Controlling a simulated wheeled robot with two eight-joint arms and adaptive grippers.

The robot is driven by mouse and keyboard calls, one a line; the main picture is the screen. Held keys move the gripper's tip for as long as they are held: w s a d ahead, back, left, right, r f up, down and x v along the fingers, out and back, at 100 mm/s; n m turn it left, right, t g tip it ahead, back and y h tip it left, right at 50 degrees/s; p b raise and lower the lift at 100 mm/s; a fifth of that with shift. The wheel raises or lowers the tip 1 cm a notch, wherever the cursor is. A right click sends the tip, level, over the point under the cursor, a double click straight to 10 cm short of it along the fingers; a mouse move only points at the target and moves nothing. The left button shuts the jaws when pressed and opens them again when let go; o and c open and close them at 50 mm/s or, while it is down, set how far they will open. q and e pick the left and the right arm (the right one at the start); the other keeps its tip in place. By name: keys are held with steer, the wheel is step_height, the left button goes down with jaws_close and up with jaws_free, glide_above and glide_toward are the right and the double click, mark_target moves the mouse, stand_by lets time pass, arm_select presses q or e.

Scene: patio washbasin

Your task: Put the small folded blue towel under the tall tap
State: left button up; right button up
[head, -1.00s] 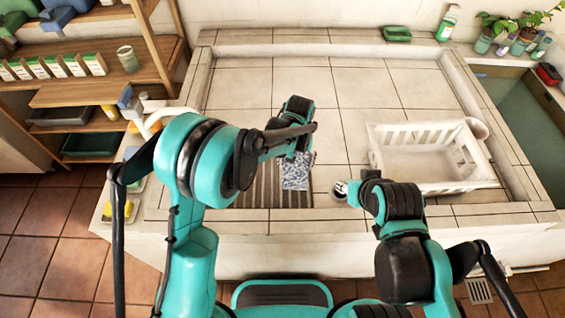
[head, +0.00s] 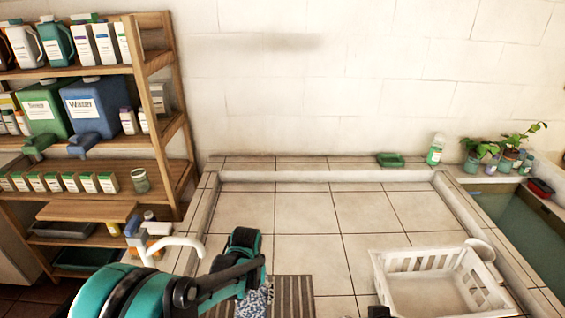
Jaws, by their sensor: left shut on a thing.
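My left gripper (head: 250,262) reaches in from the lower left over the slatted grate in the basin. It is shut on a folded blue-grey and white patterned towel (head: 254,303), which shows just below it at the bottom edge. The towel's lower part is cut off, so I cannot tell whether it touches the grate. A white tap (head: 185,241) with a curved spout stands at the basin's left edge, left of the gripper; my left arm hides part of the area below it. Only a dark tip of my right gripper (head: 379,312) shows at the bottom edge.
A white slatted crate (head: 430,285) stands in the basin at right, with a round white piece (head: 480,249) at its far corner. The slatted grate (head: 293,297) lies near the front. The tiled middle is clear. A green dish (head: 390,160) and bottle (head: 436,149) stand behind.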

arm_select(q)
steer(key=s+a, duration=0.3)
steer(key=a, duration=0.6)
steer(key=shift+s, duration=0.4)
steer(key=shift+d+f, duration=0.1)
